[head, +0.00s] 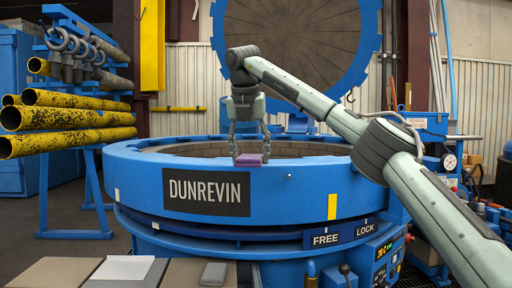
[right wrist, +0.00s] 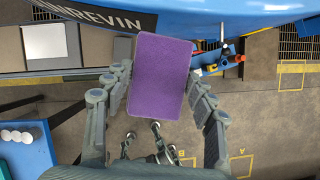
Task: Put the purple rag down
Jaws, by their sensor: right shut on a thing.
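The purple rag (head: 249,160) is a small flat folded block. My right gripper (head: 249,152) is shut on it and holds it at the top rim of the blue furnace (head: 290,190), above the DUNREVIN label. I cannot tell from the head view whether the rag touches the rim. In the right wrist view the rag (right wrist: 161,76) lies between the two fingers of my right gripper (right wrist: 163,90), with the floor far below. My left gripper is not in view.
The round furnace lid (head: 290,40) stands raised behind the furnace. Yellow bars (head: 65,118) rest on a blue rack at the left. A front bench (head: 175,272) holds a white sheet (head: 122,268) and a small grey block (head: 214,273). A control panel (head: 385,255) is at the lower right.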

